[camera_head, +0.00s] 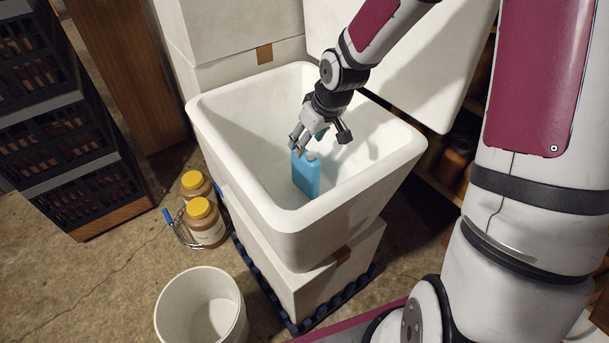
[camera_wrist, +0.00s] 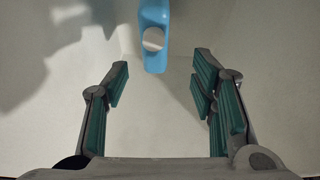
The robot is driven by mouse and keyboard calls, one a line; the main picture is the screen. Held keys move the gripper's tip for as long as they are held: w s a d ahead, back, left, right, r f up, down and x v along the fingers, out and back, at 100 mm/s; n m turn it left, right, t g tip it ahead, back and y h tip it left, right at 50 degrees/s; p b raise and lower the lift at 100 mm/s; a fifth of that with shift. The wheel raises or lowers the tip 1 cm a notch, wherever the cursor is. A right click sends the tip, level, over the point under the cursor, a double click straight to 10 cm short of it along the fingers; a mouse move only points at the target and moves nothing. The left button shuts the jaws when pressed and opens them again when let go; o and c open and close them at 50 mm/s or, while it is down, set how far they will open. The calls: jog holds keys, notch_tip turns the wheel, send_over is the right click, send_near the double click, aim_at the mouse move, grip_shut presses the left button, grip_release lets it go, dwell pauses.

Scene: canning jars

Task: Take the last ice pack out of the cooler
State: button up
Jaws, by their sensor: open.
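A blue ice pack (camera_head: 306,176) with a pale cap stands upright inside the white cooler (camera_head: 254,207), near its front wall. In the wrist view the ice pack (camera_wrist: 155,30) hangs into the top middle, ahead of the fingertips, with its round white cap (camera_wrist: 153,39) facing me. My gripper (camera_head: 320,139) is inside the cooler's mouth, just above and beside the pack. In the wrist view my gripper (camera_wrist: 160,85) has its green-padded fingers wide apart with nothing between them.
The cooler's open lid (camera_head: 420,60) stands behind it. The cooler rests on a white box (camera_head: 330,285) over a dark blue pallet. A white bucket (camera_head: 200,310) and yellow-lidded jars (camera_head: 203,222) stand on the floor at left. Black crates (camera_head: 55,110) are stacked farther left.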

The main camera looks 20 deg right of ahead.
aim_at(304, 154)
jog(key=b+x, duration=0.2)
jog(key=x, duration=0.3)
jog(key=shift+w+f, duration=0.1)
jog(key=shift+f, duration=0.2)
jog(key=shift+d+b+x, duration=0.15)
jog(key=shift+b+x, duration=0.65)
jog(key=shift+x, duration=0.5)
jog(key=shift+d+b+x, duration=0.2)
jog(key=shift+b+x, duration=0.6)
jog(key=shift+x, duration=0.45)
jog(key=shift+f, duration=0.4)
jog(key=shift+c, duration=0.3)
grip_shut()
